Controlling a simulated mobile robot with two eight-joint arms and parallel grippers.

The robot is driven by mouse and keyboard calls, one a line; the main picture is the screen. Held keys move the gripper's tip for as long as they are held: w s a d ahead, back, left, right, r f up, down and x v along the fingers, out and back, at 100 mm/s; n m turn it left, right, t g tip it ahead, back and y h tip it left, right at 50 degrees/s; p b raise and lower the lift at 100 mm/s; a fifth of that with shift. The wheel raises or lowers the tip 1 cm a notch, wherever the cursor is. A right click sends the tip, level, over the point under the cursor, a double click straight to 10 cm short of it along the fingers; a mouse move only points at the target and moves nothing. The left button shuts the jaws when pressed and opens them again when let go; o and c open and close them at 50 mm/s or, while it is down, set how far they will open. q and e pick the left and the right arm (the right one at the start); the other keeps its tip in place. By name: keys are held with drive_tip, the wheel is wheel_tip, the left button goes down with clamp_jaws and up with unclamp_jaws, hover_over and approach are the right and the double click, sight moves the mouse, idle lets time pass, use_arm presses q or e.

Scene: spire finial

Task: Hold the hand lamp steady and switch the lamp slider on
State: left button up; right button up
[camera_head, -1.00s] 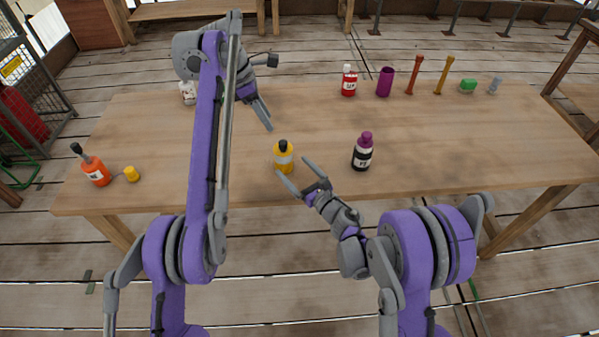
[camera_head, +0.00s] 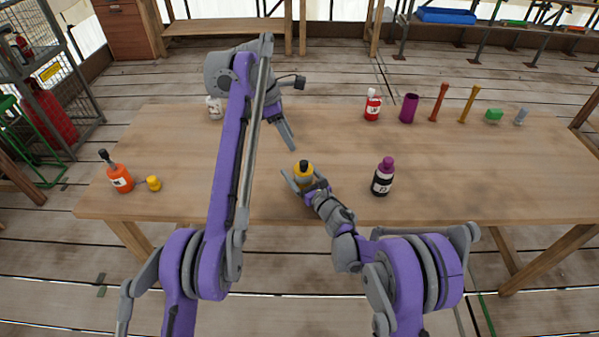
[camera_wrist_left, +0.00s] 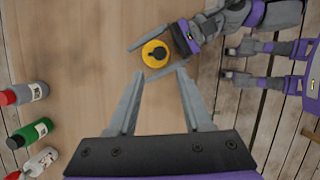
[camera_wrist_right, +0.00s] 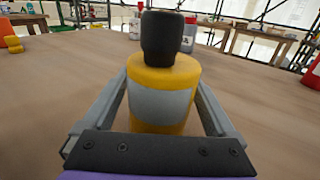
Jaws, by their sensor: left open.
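A yellow bottle-shaped thing (camera_head: 303,172) with a black top and a pale band stands upright near the table's front edge. I cannot tell if it is the hand lamp, and I make out no slider. My right gripper (camera_head: 306,184) has its open fingers on either side of it; it fills the middle of the right wrist view (camera_wrist_right: 163,75). The left wrist view shows its black top from above (camera_wrist_left: 155,53). My left gripper (camera_head: 290,143) is open and empty, higher and behind it, fingers pointing down towards it.
On the table (camera_head: 450,200) a purple-capped dark bottle (camera_head: 382,178) stands to the right. An orange bottle (camera_head: 120,178) and a small yellow piece (camera_head: 153,183) are at the left. A red bottle (camera_head: 373,106), purple cup (camera_head: 409,108) and several small things line the back.

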drive_tip(key=c, duration=1.2)
use_arm(q)
drive_tip(key=shift+c, duration=0.9)
use_arm(e)
drive_tip(key=shift+c, duration=0.3)
use_arm(q)
drive_tip(key=shift+w+f, duration=0.15)
drive_tip(key=shift+w, duration=0.05)
drive_tip(key=shift+c, duration=1.1)
drive_tip(key=w+f+n+t, duration=0.1)
drive_tip(key=w, duration=0.2)
drive_tip(key=w+d+f+n+t, duration=0.1)
drive_tip(key=w+f+t, duration=0.1)
drive_tip(key=w+d+f+n+t+h, duration=0.1)
drive_tip(key=w+f+n+t, duration=0.1)
drive_tip(key=w, duration=0.1)
drive_tip(key=shift+w+d+f, duration=0.25)
drive_tip(key=shift+w, duration=0.1)
clamp_jaws()
drive_tip(key=s+a+f+n+t+y, duration=0.2)
drive_tip(key=s+a+f+n+t, duration=0.3)
drive_tip(key=s+n+t, duration=0.45)
drive_tip(key=s+d+t, duration=0.2)
drive_tip(key=s+d, duration=0.1)
drive_tip(key=s, duration=1.4)
drive_tip(key=shift+s+f+n+t, duration=0.15)
drive_tip(key=shift+f+n+t, duration=0.1)
drive_tip(key=shift+n+t, duration=0.15)
drive_tip(key=shift+d, duration=0.1)
